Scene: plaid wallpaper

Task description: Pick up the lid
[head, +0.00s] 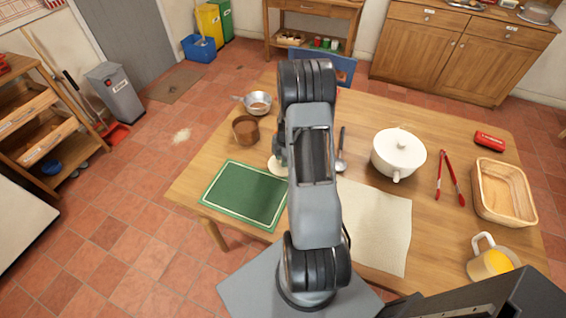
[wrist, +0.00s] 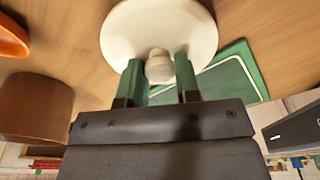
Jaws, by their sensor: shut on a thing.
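A round white lid (wrist: 120,30) with a pale knob (wrist: 159,68) is in the wrist view. My gripper (wrist: 160,65) has its two green fingers on either side of the knob, shut on it. In the head view the lid (head: 277,166) shows only partly, left of my arm, beside the green board; my arm hides the rest of it and most of the gripper. I cannot tell whether the lid touches the table.
The green board (head: 244,195) lies front left. A brown pot (head: 245,131) and a metal pan (head: 258,103) stand behind.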

